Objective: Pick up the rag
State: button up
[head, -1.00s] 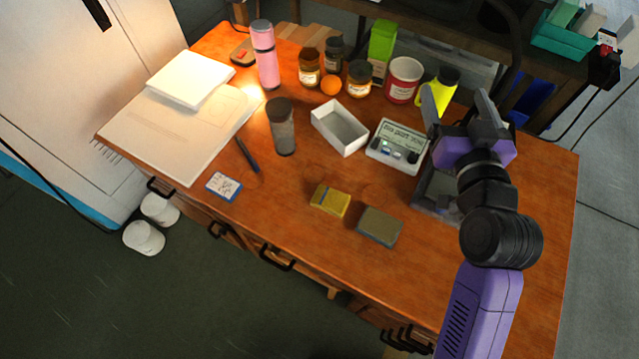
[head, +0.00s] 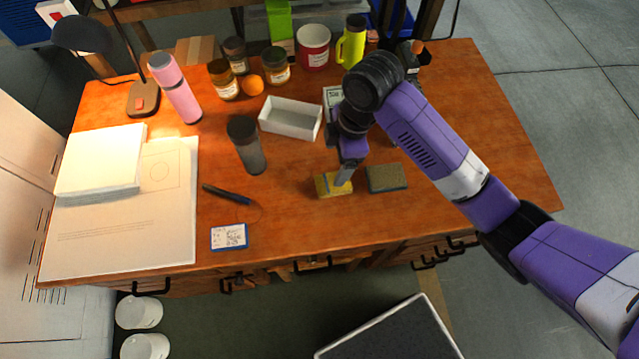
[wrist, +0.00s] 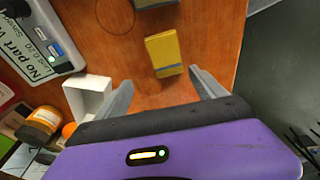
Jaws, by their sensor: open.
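The rag looks like a small folded yellow cloth with a blue stripe (head: 328,186). It lies flat near the front middle of the wooden table. In the wrist view the rag (wrist: 164,54) lies just beyond the fingertips, roughly in line with the gap between them. My gripper (head: 345,180) is over the rag in the head view, and a finger hides part of the rag's right side. In the wrist view my gripper (wrist: 160,78) is open, with nothing between its fingers.
A grey-green block (head: 387,178) lies close to the right of the rag. A white open box (head: 291,134) and a dark tumbler (head: 250,158) stand behind and left. A dark pen (head: 226,194) and a blue-edged card (head: 229,237) lie left. The table's front edge is near.

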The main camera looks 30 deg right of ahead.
jog(key=shift+s+d+f+n, duration=0.15)
jog(key=shift+s+d+n, duration=0.15)
jog(key=shift+s, duration=0.3)
jog(key=shift+a+f+p, duration=0.2)
jog(key=shift+f, duration=1.05)
jog(key=shift+a+f+p, duration=0.2)
jog(key=shift+f+p, duration=0.05)
jog(key=shift+f, duration=1.05)
jog(key=shift+a+f+p, duration=0.2)
jog(key=shift+f, duration=1.05)
jog(key=c, duration=1.4)
jog(key=shift+c, duration=0.2)
jog(key=shift+w+r, duration=0.1)
jog(key=shift+r, duration=0.05)
notch_tip(320, 180, up, 20)
jog(key=shift+p, duration=0.35)
